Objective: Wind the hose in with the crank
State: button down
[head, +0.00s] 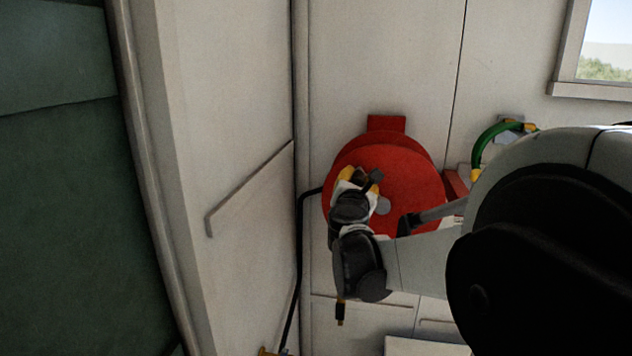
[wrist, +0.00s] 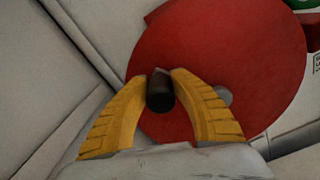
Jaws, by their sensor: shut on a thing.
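The red hose reel (head: 415,175) is mounted on the pale wall, and its red disc (wrist: 215,50) fills much of the wrist view. My gripper (head: 366,181) is in front of the disc, left of its grey hub (head: 383,205). In the wrist view the yellow fingers of my gripper (wrist: 164,84) are shut on the dark crank handle (wrist: 160,95), one finger on each side. The hub (wrist: 224,96) shows partly behind the right finger. The black hose (head: 299,235) leaves the reel's left side and runs down along the wall corner. The crank arm is mostly hidden.
A yellow fitting (head: 268,351) shows near the hose's lower end. A wall panel with a raised rail (head: 250,188) stands close on the left. A green and yellow curved part (head: 490,140) is right of the reel. A window (head: 605,50) is at upper right.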

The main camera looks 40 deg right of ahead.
jog(key=s+d+r+m, duration=0.1)
jog(key=s+d+m, duration=0.1)
jog(key=m, duration=0.1)
jog(key=shift+s+d+r+m, duration=0.15)
jog(key=shift+s+r+m, duration=0.1)
jog(key=shift+r+m, duration=0.1)
jog(key=shift+s+d+r+m, duration=0.2)
jog(key=shift+s+d+m, duration=0.45)
jog(key=shift+m, duration=0.3)
jog(key=shift+s+d+m, duration=0.4)
jog(key=shift+s+m, duration=0.25)
jog(key=shift+m, duration=0.25)
